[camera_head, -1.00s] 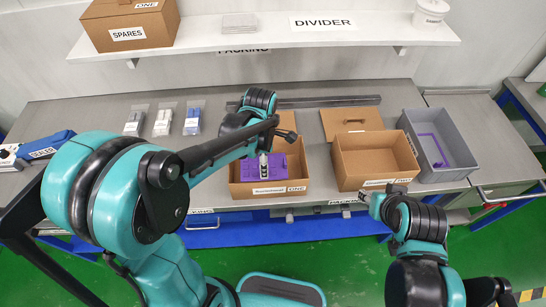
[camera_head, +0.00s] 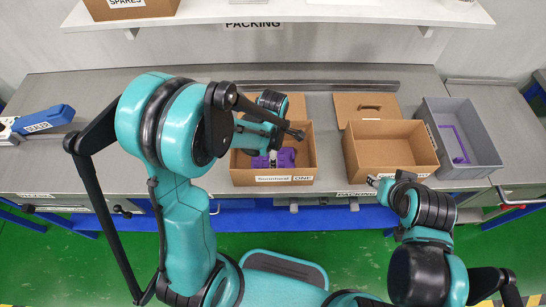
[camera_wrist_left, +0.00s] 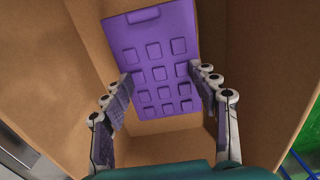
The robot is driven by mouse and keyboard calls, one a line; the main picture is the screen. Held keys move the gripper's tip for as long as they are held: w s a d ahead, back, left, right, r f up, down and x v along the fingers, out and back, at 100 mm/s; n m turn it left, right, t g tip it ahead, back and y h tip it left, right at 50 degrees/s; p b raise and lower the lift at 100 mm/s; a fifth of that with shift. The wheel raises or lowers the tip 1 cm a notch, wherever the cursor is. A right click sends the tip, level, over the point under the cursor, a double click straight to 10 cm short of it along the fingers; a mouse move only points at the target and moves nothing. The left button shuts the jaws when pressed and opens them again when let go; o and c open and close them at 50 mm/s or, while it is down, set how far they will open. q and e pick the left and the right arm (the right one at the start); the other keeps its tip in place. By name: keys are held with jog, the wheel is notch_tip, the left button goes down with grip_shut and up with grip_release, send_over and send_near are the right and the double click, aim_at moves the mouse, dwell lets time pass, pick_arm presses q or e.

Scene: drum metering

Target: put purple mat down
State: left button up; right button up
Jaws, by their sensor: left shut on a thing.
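The purple mat (camera_head: 287,157), a panel with rows of raised squares, is inside the cardboard box labelled ONE (camera_head: 306,165). My left gripper (camera_head: 273,157) reaches down into this box. Its two fingers (camera_wrist_left: 168,98) are at either side of the mat, shut on it. Whether the mat touches the box floor cannot be told. My right gripper (camera_head: 374,181) is by the front of the second cardboard box (camera_head: 388,178); its fingers are too small to read.
A grey bin (camera_head: 487,158) with a purple frame (camera_head: 454,143) inside stands at the right. Open flaps (camera_head: 366,107) lie behind the boxes. A blue sealer (camera_head: 43,120) lies at the far left. The SPARES box (camera_head: 128,9) is on the shelf above.

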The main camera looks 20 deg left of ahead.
pick_arm(q)
jog(key=shift+f, duration=0.4)
jog(key=shift+f, duration=0.2)
jog(key=o, duration=1.2)
jog(key=shift+o, duration=0.2)
jog(key=shift+r, duration=0.1)
